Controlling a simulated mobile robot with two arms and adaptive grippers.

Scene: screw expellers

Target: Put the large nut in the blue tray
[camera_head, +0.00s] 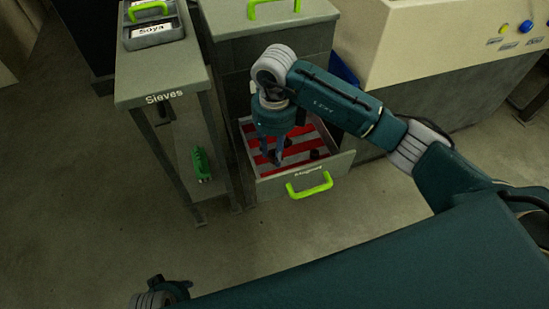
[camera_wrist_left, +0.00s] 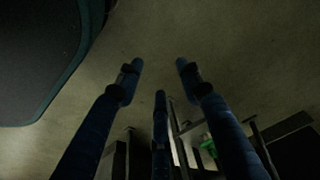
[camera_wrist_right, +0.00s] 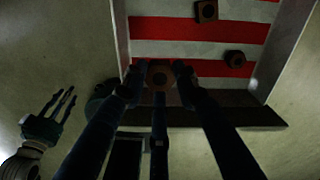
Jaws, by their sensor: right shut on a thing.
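My right gripper (camera_head: 281,158) points down into an open drawer with a red and white striped bottom (camera_head: 250,163). In the right wrist view its fingertips (camera_wrist_right: 158,76) are closed around a brown nut (camera_wrist_right: 160,72). Two other nuts lie on the stripes, one near the top (camera_wrist_right: 207,10) and one at the right (camera_wrist_right: 235,58). I cannot tell their sizes apart surely. My left gripper (camera_wrist_left: 159,70) is open and empty above the floor. A blue edge (camera_head: 343,70) shows behind my right arm; I cannot tell whether it is the blue tray.
A grey stand marked "Sieves" (camera_head: 160,84) is left of the drawer, with a green object (camera_head: 201,164) on its lower shelf. The drawer front has a lime handle (camera_head: 309,186). A beige machine with buttons (camera_head: 440,40) stands at the right. Floor in front is clear.

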